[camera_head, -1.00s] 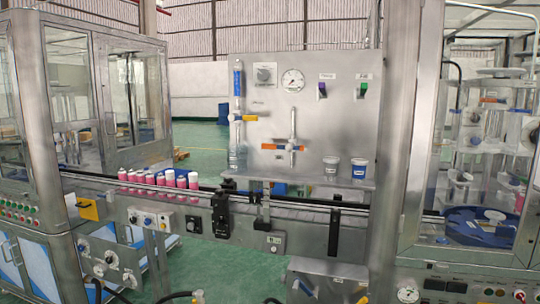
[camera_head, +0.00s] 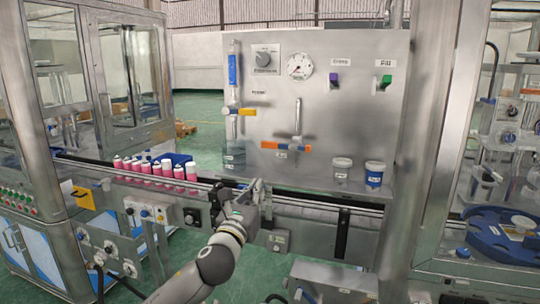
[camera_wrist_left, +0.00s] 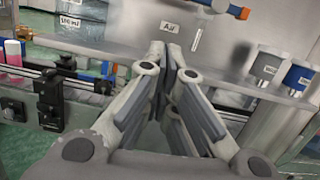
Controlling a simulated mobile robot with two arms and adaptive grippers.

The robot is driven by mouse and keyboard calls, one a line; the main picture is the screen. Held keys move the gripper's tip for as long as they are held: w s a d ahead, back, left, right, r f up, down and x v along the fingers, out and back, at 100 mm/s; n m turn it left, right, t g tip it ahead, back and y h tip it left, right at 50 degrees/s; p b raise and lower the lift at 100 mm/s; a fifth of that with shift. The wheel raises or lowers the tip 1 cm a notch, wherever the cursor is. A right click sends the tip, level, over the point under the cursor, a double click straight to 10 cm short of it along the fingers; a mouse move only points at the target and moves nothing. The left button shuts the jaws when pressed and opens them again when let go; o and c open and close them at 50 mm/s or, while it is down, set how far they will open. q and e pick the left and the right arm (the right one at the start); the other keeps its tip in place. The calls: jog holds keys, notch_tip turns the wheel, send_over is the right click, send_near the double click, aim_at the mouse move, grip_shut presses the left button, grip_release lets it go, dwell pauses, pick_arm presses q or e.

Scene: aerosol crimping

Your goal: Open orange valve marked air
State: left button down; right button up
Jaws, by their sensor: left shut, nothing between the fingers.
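The orange valve (camera_head: 270,145) with the label "Air" is on the lower part of the upright steel panel, at the foot of a thin clear tube. Part of its orange and blue body (camera_wrist_left: 240,12) shows at the top of the left wrist view, right of the "Air" label (camera_wrist_left: 168,28). My left gripper (camera_head: 258,184) is in front of the conveyor, below the valve and apart from it. In the left wrist view its fingers (camera_wrist_left: 170,52) are shut with nothing between them, pointing toward the panel below the label. My right gripper is not in view.
A second, yellow-orange valve (camera_head: 247,111) sits higher on the panel. Several pink cans (camera_head: 165,172) stand on the conveyor at left. A machine cabinet (camera_head: 125,95) stands behind them.

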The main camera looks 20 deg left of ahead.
aim_at(281, 145)
pick_arm(q)
jog(key=shift+m, duration=0.4)
jog(key=shift+w+d+r+p, duration=0.1)
jog(key=shift+w+r+p, duration=0.5)
jog(key=shift+w, duration=0.95)
jog(key=shift+w+d+r+p, duration=0.15)
jog(key=shift+w+r, duration=0.8)
jog(key=shift+w, duration=0.55)
jog(key=shift+w+d+r+p, duration=0.1)
jog(key=shift+w+r+p, duration=0.5)
jog(key=shift+w, duration=0.95)
jog(key=shift+r, duration=0.2)
jog(key=shift+a+r+m, duration=0.15)
jog(key=shift+m, duration=0.15)
jog(key=shift+r+p, duration=0.1)
jog(key=shift+p, duration=0.2)
jog(key=shift+m, duration=0.3)
